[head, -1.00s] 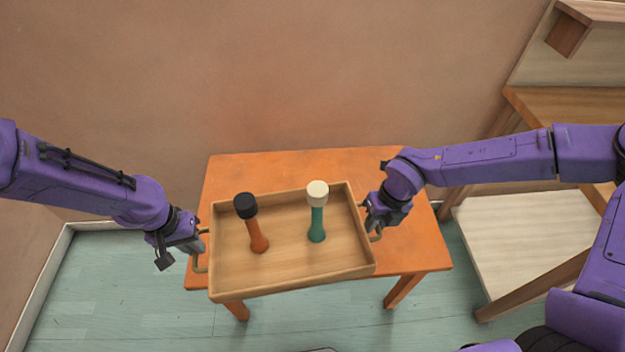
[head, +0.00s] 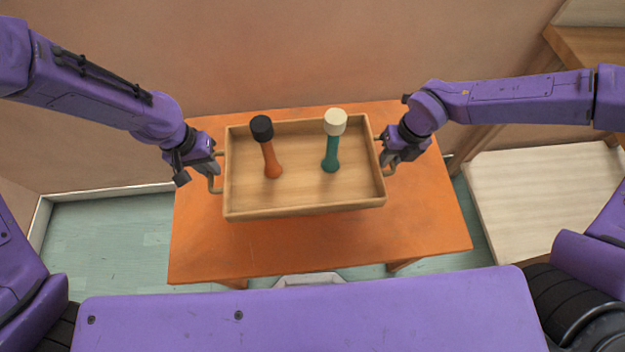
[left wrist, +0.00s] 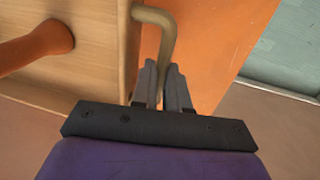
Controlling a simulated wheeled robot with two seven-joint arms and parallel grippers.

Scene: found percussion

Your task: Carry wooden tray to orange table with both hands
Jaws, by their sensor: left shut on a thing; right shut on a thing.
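The wooden tray (head: 300,192) is over the orange table (head: 420,230); a shadow below its front edge suggests it is held above the top. An orange shaker with a black cap (head: 269,155) and a green shaker with a cream cap (head: 331,150) stand in it. My left gripper (head: 213,168) is shut on the tray's left handle, which also shows between the fingers in the left wrist view (left wrist: 163,75). My right gripper (head: 388,162) is shut on the tray's right handle; its fingertips are partly hidden.
A wall (head: 300,60) stands right behind the table. A pale low shelf (head: 545,195) of a wooden unit is to the right. Bare orange tabletop shows in front of the tray and at both sides. My purple base is close to the table's front edge.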

